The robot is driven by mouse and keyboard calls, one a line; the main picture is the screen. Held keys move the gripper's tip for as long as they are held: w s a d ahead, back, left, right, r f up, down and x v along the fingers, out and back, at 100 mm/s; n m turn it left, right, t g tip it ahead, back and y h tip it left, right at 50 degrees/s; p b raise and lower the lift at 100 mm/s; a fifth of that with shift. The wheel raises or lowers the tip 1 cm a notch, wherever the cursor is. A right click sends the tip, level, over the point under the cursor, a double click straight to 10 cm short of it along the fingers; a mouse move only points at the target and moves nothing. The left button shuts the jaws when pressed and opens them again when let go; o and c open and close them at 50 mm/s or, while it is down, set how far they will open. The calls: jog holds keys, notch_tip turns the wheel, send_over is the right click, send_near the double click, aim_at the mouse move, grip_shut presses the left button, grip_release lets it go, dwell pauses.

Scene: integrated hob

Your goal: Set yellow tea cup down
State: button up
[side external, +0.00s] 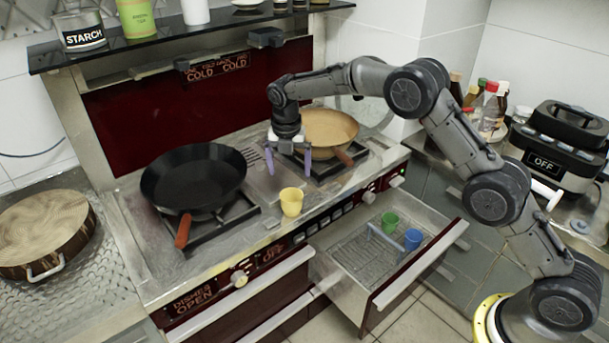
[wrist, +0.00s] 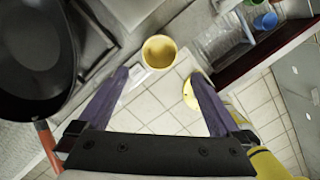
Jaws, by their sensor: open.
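The yellow tea cup (side external: 291,201) stands upright on the steel front strip of the hob (side external: 325,204), right of the black pan. My gripper (side external: 288,161) is open and empty, its two purple fingers apart and pointing down. It hangs above the hob, behind and higher than the cup in the side view. In the wrist view the cup (wrist: 159,52) lies just beyond the gap between the fingertips (wrist: 161,74), and neither finger appears to touch it.
A black pan (side external: 193,176) sits on the left burner and a tan pan (side external: 325,128) on the right one. Below the front edge, an open drawer (side external: 345,278) holds a green cup (side external: 390,222) and a blue cup (side external: 412,239). A shelf (side external: 200,36) overhangs the back.

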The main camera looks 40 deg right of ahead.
jog(key=s+d+r+m+t, duration=0.1)
jog(key=s+d+r+m, duration=0.1)
jog(key=s+r+m, duration=0.55)
jog(key=s+d+r+m+t, duration=0.15)
jog(key=s+r+m, duration=0.35)
jog(key=s+r, duration=0.6)
jog(key=s+d+f+m+t+y, duration=0.1)
jog(key=s+d+f+m+t, duration=0.1)
jog(key=s+m, duration=1.2)
jog(key=s, duration=1.1)
